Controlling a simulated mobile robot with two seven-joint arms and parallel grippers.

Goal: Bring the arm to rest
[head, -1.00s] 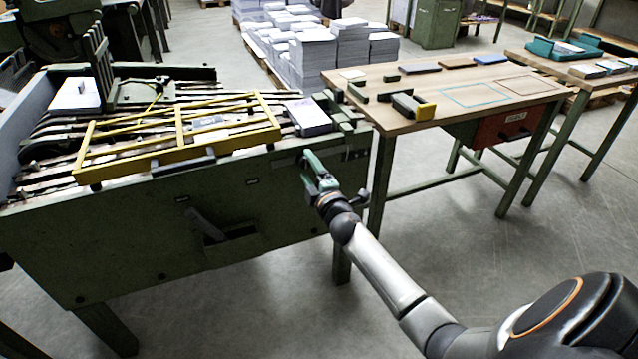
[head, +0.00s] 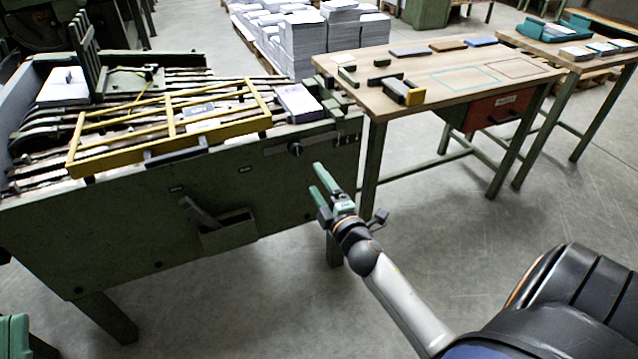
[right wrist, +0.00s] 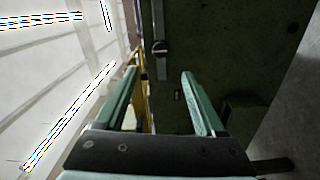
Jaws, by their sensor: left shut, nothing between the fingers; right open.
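My right arm reaches up from the lower right in the head view. Its green-fingered right gripper (head: 319,178) is open and empty, in front of the green machine's front panel (head: 130,225) and below a dark round knob (head: 295,148). In the right wrist view the two fingers (right wrist: 160,80) stand apart with nothing between them, and a grey knob or lever (right wrist: 160,48) on the dark panel lies beyond them. My left gripper (head: 15,335) shows only in part at the bottom left corner of the head view; it is shut and looks empty.
A yellow frame (head: 170,112) and a small stack of printed sheets (head: 298,102) lie on the machine. A wooden table (head: 450,85) with small blocks stands to the right. An open metal pocket (head: 228,232) sticks out of the panel. The floor in front is clear.

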